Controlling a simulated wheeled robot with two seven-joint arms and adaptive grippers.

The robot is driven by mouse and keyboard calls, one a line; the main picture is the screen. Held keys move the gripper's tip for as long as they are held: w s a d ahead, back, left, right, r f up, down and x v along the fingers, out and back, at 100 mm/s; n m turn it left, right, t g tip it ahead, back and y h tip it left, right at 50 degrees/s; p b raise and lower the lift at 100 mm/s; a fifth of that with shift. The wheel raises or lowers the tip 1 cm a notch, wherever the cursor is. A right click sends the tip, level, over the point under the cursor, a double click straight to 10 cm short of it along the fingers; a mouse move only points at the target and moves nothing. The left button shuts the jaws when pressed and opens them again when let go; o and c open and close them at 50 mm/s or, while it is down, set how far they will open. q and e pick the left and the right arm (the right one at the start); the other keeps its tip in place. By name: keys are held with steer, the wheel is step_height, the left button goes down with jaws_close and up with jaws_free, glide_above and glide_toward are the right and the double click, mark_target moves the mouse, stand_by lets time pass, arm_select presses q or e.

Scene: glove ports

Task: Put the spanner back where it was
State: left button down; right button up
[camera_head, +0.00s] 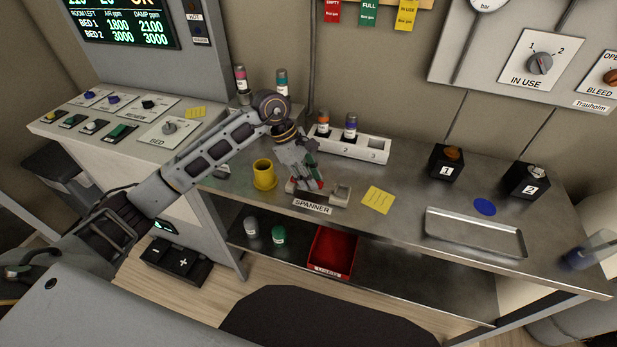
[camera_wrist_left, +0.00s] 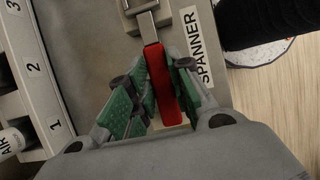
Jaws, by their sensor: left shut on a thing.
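The spanner has a red handle (camera_wrist_left: 160,85) and a metal shank (camera_wrist_left: 148,28). In the head view a bit of its red handle (camera_head: 316,184) shows under my left gripper (camera_head: 308,178). That gripper is shut on the handle; its green finger pads (camera_wrist_left: 150,100) lie either side of it in the left wrist view. The grey spanner rest (camera_head: 340,193) is on the bench beside the label "SPANNER" (camera_head: 312,206). The shank lies at the rest's notched block (camera_wrist_left: 143,10); I cannot tell whether it touches. My fingers hide much of the spanner. My right gripper is not in view.
A yellow cup (camera_head: 264,174) stands just left of the gripper. A white numbered rack (camera_head: 350,146) with bottles is behind it. A yellow note (camera_head: 378,200) lies to the right, then a metal tray (camera_head: 474,235) and two black knob boxes (camera_head: 446,163).

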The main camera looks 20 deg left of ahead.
arm_select(q)
steer(key=shift+f, duration=0.1)
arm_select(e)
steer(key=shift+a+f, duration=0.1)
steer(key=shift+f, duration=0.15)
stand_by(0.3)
arm_select(q)
steer(key=c, duration=1.2)
jaws_free()
steer(key=shift+a, duration=0.1)
steer(key=shift+r, duration=0.35)
steer(key=v, duration=1.1)
steer(key=shift+a, duration=0.15)
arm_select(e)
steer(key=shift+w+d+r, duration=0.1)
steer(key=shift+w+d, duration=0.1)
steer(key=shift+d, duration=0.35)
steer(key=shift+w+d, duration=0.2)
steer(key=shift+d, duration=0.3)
arm_select(q)
steer(key=shift+r, duration=0.1)
